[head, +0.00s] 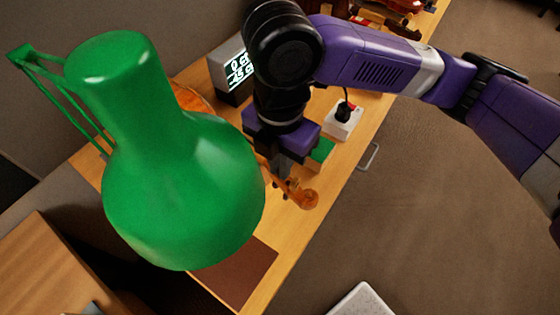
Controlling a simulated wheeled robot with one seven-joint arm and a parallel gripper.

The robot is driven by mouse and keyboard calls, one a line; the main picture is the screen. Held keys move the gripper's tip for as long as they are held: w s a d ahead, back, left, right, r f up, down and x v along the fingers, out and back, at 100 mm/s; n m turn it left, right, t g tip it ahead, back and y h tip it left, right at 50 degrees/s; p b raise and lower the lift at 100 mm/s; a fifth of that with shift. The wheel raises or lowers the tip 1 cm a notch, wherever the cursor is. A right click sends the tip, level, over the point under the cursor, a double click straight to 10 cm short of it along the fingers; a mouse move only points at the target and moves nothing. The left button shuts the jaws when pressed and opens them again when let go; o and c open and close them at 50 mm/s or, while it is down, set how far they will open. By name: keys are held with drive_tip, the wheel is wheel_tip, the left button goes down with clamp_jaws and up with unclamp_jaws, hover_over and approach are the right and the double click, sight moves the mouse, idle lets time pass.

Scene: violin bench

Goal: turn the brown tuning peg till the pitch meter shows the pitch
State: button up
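The violin's scroll and pegbox (301,194) stick out over the bench, with small dark pegs beside them. I cannot tell which is the brown tuning peg. The violin's orange body (190,98) shows only in part behind the green lamp. My gripper (277,176) points down right at the pegbox. Its fingertips are small and partly hidden, so its opening and any contact with a peg are unclear. The pitch meter (236,70) is a grey box with a lit screen at the back. My arm covers part of its white characters, which I cannot read fully.
A large green lamp (185,190) fills the left and hides much of the bench. A white box with a black knob (343,121) and a green block (322,151) lie right of my gripper. A brown mat (245,272) lies at the near end. Another violin (402,5) is at the far end.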

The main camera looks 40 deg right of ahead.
clamp_jaws()
drive_tip(key=shift+f+n+b, duration=0.1)
drive_tip(key=shift+n+b, duration=0.25)
drive_tip(key=shift+n, duration=0.25)
drive_tip(key=shift+s+n+b, duration=0.1)
drive_tip(key=shift+n+b, duration=0.2)
drive_tip(key=shift+n, duration=0.6)
drive_tip(key=shift+o, duration=1.8)
unclamp_jaws()
drive_tip(key=shift+r, duration=0.2)
drive_tip(key=shift+r, duration=3.85)
